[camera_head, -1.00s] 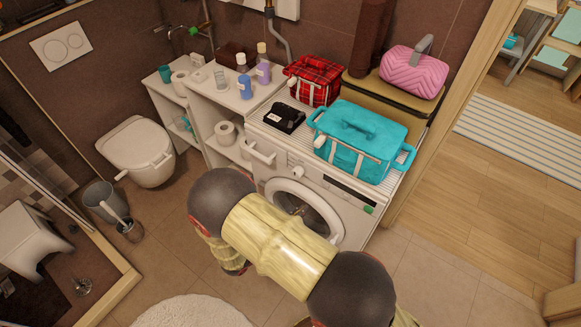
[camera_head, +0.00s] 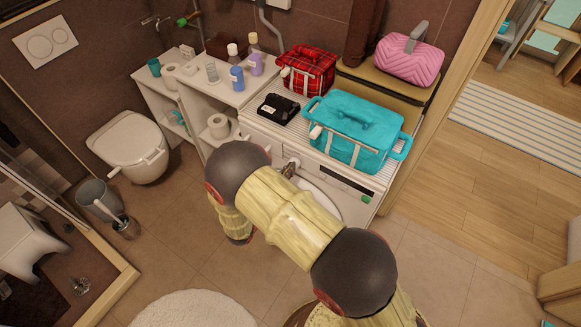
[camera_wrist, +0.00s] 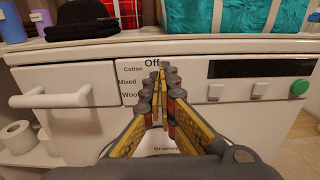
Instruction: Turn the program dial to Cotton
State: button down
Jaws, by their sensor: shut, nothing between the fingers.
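The white washing machine (camera_head: 325,168) has a front panel, which fills the wrist view (camera_wrist: 235,115). Printed words "Off", "Cotton", "Mixed" and "Wool" ring the dial's place, with "Off" at the top and "Cotton" at its upper left. The dial itself is mostly or wholly hidden behind my fingers in the wrist view, so its pointing direction cannot be told. My gripper (camera_wrist: 161,70) has its fingers together, tips in front of the panel just below "Off". In the head view my gripper (camera_head: 288,170) is small beside the dial area; contact cannot be told.
A drawer handle (camera_wrist: 50,97) juts out left of the labels. Right of them are a dark display (camera_wrist: 262,68), pale buttons (camera_wrist: 215,92) and a green button (camera_wrist: 299,88). A turquoise bag (camera_head: 360,125), a black item (camera_head: 279,108) and a red plaid bag (camera_head: 308,70) stand above.

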jog(key=shift+w+d, duration=0.3)
jog(key=shift+w, duration=0.1)
jog(key=shift+w+r, duration=0.15)
jog(key=shift+f, duration=0.55)
dwell(0.4)
jog(key=shift+w+a, duration=0.25)
jog(key=shift+a, duration=0.05)
jog(key=shift+r, duration=0.1)
jog(key=v, duration=0.6)
jog(key=shift+r+p, duration=0.35)
jog(key=shift+r, duration=0.1)
dwell(0.5)
